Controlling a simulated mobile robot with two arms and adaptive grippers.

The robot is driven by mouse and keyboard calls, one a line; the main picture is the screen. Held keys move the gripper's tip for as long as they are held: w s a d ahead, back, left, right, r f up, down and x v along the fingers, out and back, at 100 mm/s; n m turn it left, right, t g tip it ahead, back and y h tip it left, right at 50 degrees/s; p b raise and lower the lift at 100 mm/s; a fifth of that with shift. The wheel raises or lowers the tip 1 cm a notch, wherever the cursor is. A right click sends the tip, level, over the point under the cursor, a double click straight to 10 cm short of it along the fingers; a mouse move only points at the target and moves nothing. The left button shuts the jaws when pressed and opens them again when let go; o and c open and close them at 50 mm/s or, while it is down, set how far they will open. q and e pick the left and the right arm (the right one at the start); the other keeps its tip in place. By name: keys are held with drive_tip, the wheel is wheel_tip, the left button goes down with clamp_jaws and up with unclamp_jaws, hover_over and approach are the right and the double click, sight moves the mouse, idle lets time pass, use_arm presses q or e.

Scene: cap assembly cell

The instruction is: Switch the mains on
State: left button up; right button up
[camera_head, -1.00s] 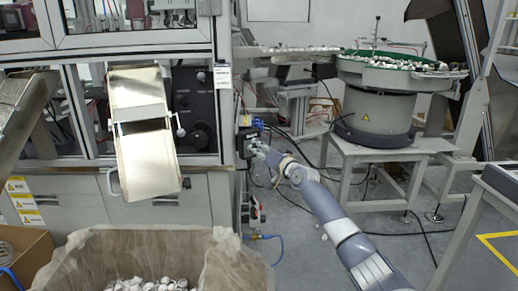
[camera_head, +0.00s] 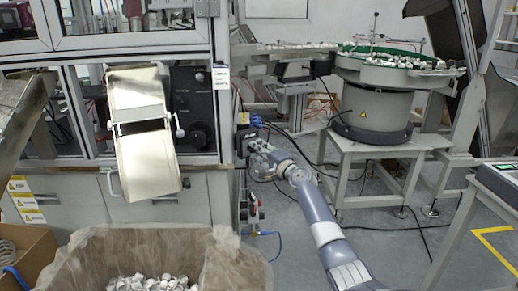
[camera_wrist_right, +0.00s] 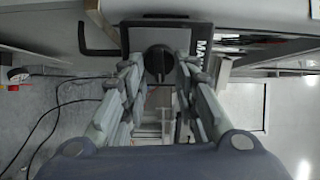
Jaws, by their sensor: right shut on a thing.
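The mains switch is a black round knob (camera_wrist_right: 158,60) on a dark box with a white plate lettered "MA…" (camera_wrist_right: 203,55), the rest cut off. In the head view the dark switch box (camera_head: 243,138) is on the right side of the machine frame. My right gripper (camera_wrist_right: 158,78) is shut on the knob, with a finger on each side of it. In the head view my right gripper (camera_head: 257,152) reaches the box from the lower right. The fingers partly hide the knob, and I cannot tell its switch position. My left gripper is not in view.
A lined box of white caps (camera_head: 150,284) stands in front of the machine. A metal chute (camera_head: 146,165) hangs on its front. A bowl feeder (camera_head: 375,105) stands on a table at right. Black cables lie on the floor. A red-handled valve (camera_head: 252,210) is below the switch.

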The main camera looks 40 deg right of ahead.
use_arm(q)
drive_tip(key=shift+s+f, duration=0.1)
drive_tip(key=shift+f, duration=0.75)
use_arm(e)
drive_tip(key=shift+f+m, duration=0.1)
drive_tip(key=shift+m, duration=0.5)
drive_tip(key=o, duration=0.9)
drive_tip(key=shift+o, duration=0.2)
drive_tip(key=shift+s, duration=0.1)
drive_tip(key=s+a, duration=0.2)
drive_tip(key=s, duration=0.9)
drive_tip(key=shift+s, duration=0.35)
